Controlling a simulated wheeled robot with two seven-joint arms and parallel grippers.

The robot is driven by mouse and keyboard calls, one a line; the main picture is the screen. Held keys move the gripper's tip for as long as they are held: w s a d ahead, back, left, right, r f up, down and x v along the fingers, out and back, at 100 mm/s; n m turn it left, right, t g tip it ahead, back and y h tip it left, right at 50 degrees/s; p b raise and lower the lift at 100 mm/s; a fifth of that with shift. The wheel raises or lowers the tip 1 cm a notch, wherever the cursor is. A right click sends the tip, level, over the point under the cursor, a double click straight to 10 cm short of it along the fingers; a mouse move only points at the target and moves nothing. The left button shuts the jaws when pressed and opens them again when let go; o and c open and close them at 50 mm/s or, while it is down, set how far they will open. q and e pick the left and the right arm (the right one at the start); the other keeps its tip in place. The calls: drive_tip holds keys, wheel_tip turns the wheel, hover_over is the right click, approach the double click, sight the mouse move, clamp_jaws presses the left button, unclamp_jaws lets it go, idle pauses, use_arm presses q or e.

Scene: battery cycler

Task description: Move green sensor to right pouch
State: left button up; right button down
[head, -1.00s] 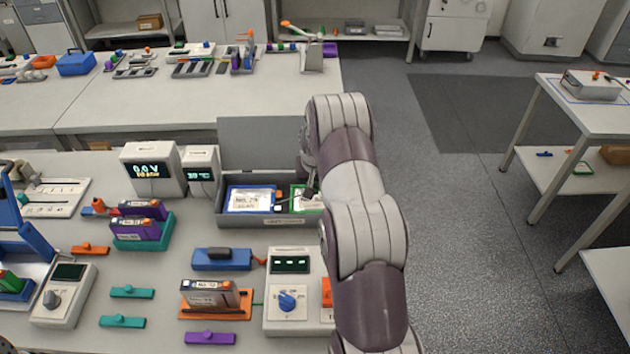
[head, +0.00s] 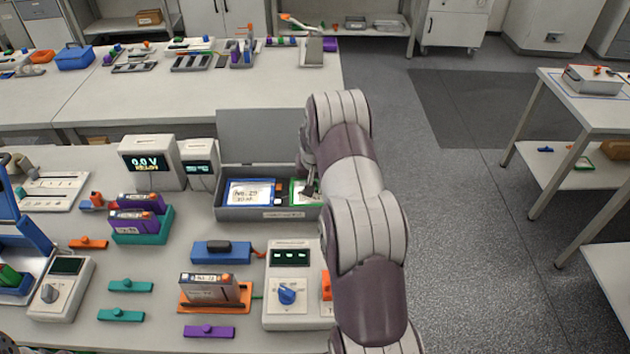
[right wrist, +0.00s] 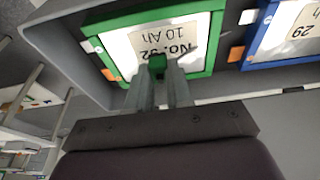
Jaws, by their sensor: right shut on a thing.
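My right gripper (right wrist: 158,80) is shut on a small green sensor (right wrist: 157,66), whose end shows between the fingertips in the right wrist view. The sensor is at the edge of the right pouch (right wrist: 190,35), a white-labelled cell in a green frame; I cannot tell whether it touches. In the head view my right gripper (head: 309,188) is over the right end of the grey box, and my arm hides part of the green-framed pouch (head: 296,194). The left pouch (head: 250,193), in a blue frame, lies beside it, also in the right wrist view (right wrist: 290,30). My left gripper is not in view.
The grey box (head: 240,214) has its lid (head: 255,138) raised behind. A voltage display (head: 150,163) and a smaller meter (head: 199,168) stand left of it. In front are a blue block (head: 222,253), a knob unit (head: 290,310) and an orange holder (head: 235,300).

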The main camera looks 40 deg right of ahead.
drive_tip(key=shift+f+b, duration=0.45)
drive_tip(key=shift+f, duration=0.15)
idle(0.7)
drive_tip(key=c, duration=0.9)
unclamp_jaws()
drive_tip(key=shift+c, duration=0.2)
drive_tip(key=b+v, duration=0.3)
drive_tip(key=v, duration=1)
drive_tip(key=s+a+f+n+y, duration=0.1)
drive_tip(key=s+a+n, duration=0.2)
drive_tip(key=s+a, duration=0.6)
drive_tip(key=s+a+f+n+g+y, duration=0.1)
drive_tip(key=s+a+n, duration=0.3)
drive_tip(key=s+a, duration=0.6)
drive_tip(key=a, duration=0.5)
drive_tip(key=shift+a+n, duration=0.25)
drive_tip(key=shift+n, duration=0.05)
